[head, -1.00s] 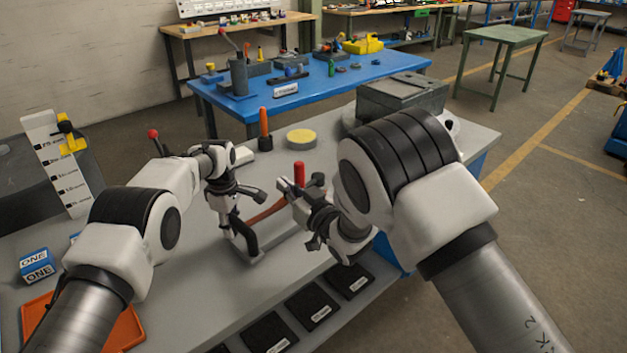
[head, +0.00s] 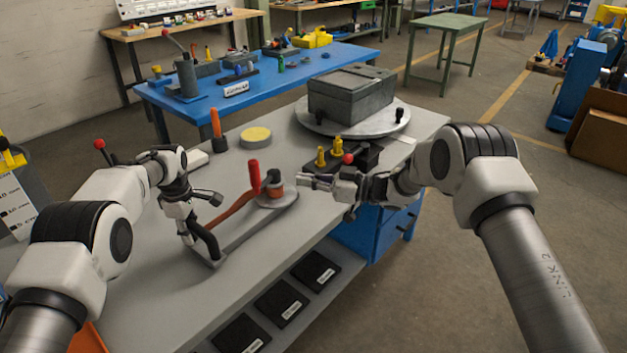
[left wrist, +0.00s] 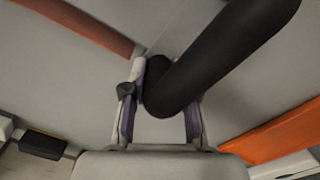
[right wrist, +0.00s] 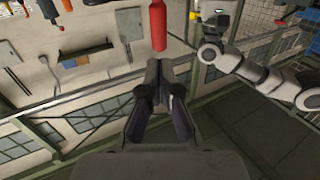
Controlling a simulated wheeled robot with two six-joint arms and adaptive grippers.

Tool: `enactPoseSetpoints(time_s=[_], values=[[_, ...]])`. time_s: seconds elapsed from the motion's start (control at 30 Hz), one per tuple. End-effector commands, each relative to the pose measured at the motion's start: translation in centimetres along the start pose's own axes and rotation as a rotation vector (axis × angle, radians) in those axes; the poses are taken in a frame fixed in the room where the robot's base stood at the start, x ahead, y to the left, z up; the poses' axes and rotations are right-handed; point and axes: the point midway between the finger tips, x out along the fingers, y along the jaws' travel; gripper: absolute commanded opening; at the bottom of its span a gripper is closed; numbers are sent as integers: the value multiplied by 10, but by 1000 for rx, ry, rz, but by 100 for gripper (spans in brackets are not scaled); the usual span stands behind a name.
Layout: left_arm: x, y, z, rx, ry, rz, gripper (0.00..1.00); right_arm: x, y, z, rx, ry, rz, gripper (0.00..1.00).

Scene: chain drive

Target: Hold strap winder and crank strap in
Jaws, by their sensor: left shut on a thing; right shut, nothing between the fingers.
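The strap winder has a flat grey base (head: 243,242) on the near table, with a black curved handle (head: 207,240) at its left end and a drum (head: 277,194) at its right end. An orange-brown strap (head: 232,208) runs toward the drum. A red crank knob (head: 254,177) stands upright by the drum. My left gripper (head: 190,229) is shut on the black handle, which also shows between its fingers in the left wrist view (left wrist: 205,62). My right gripper (head: 306,181) is shut and empty, to the right of the knob. The red knob (right wrist: 158,27) appears just beyond its fingertips in the right wrist view.
A grey box (head: 350,95) sits on a round turntable (head: 385,121) at the back right. A black block (head: 340,158) with yellow pegs stands behind my right gripper. A yellow-topped disc (head: 256,136) and an orange-handled tool (head: 216,124) stand behind the winder.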

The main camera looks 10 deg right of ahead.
Motion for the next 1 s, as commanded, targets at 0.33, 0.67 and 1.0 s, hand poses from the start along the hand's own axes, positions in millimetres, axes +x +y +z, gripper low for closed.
enactPoseSetpoints(time_s=[0.33, 0.67, 1.0], values=[[0, 0, 0, -2, 0, -2, 0, 74, -1, 0, -2, 1, -1, 0], [0, 0, 0, -2, 0, -2, 0, 92, 0, 0, 0, 1, 1, 0], [0, 0, 0, -2, 0, -2, 0, 93, -1, -1, 0, 2, 12, 0]])
